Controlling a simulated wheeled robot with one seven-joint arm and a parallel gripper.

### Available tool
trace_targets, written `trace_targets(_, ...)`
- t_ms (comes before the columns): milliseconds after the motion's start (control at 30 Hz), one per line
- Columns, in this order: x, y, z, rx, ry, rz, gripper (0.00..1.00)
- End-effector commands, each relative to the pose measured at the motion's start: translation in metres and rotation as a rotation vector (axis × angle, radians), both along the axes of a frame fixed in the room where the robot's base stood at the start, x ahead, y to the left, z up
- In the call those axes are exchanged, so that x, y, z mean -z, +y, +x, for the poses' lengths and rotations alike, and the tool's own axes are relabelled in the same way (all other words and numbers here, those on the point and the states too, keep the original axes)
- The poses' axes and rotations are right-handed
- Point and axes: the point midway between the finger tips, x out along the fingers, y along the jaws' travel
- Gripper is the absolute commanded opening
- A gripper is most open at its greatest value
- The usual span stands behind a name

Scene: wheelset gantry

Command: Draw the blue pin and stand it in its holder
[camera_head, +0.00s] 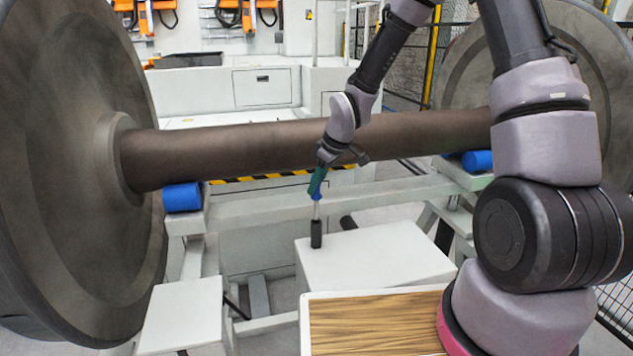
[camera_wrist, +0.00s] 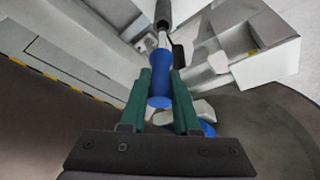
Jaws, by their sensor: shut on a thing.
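The blue pin (camera_head: 318,196) is upright with a slight tilt, its pale metal shaft pointing down below my gripper (camera_head: 318,182). In the wrist view, the green fingers of my gripper (camera_wrist: 158,92) are shut on either side of the blue handle (camera_wrist: 161,80). The shaft runs down to a black cylinder (camera_head: 316,236), which also shows in the wrist view (camera_wrist: 163,12). The cylinder is at the top of a white block (camera_head: 375,256), near its left edge. The shaft's lower end is hidden at the cylinder; I cannot tell how deep it goes.
A thick brown axle (camera_head: 240,147) runs behind my gripper between two large wheels (camera_head: 75,150). Blue rollers (camera_head: 183,197) sit on the pale frame below. A wood-topped tray (camera_head: 370,325) is in front, and a lower white block (camera_head: 182,312) is at left.

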Motion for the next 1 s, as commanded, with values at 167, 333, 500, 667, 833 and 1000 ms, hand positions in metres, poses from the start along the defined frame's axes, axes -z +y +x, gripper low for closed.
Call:
trace_targets(167,0.004,0.0,0.0,0.0,0.001,0.001,0.0)
trace_targets(333,0.009,0.0,0.0,0.0,0.001,0.001,0.0)
trace_targets(500,0.013,0.0,0.0,0.0,0.0,0.0,0.0)
trace_targets(667,0.017,0.0,0.0,0.0,0.001,-0.001,0.0)
trace_targets(833,0.02,0.0,0.0,0.0,0.0,0.0,0.41)
trace_targets(1000,0.02,0.0,0.0,0.0,0.0,0.0,0.65)
